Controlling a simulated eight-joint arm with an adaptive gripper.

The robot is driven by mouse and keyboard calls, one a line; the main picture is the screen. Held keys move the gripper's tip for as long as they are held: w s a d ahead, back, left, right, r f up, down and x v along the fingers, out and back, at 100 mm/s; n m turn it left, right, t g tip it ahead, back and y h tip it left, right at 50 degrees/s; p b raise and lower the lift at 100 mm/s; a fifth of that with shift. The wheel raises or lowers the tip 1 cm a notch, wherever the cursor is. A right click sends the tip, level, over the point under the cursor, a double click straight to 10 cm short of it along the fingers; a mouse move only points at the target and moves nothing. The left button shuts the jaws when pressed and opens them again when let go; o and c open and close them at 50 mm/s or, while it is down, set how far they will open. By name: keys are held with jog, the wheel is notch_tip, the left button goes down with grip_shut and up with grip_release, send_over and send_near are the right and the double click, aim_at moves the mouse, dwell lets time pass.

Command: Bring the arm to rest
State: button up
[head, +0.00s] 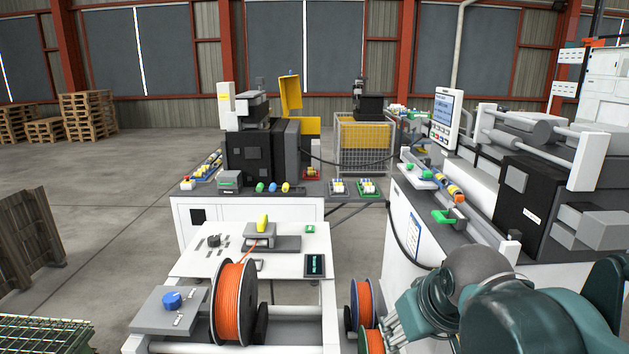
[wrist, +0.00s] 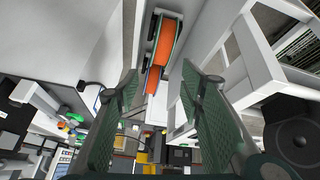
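My arm, in dark teal, reaches in from the lower right corner of the head view. My gripper (head: 392,328) is at its end, low in the picture, just right of the orange spools on the floor side of the benches. In the wrist view my gripper (wrist: 160,75) shows two green-padded fingers spread wide apart. Nothing is held between them. Orange spools (wrist: 163,45) show beyond the fingertips in the wrist view, apart from the fingers as far as I can tell.
A large orange cable spool (head: 236,303) sits at the front of the white bench (head: 205,262). The white machine (head: 405,240) with a screen panel (head: 445,118) stands close on the right. A wire cage (head: 362,148) stands farther back. Open floor (head: 110,190) lies on the left.

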jog(key=s+d+f+m+t, duration=0.1)
jog(key=s+d+f+m, duration=0.1)
jog(key=s+f, duration=0.4)
jog(key=shift+d+f+m+b, duration=0.35)
jog(key=shift+d+f, duration=0.2)
jog(key=shift+d, duration=0.2)
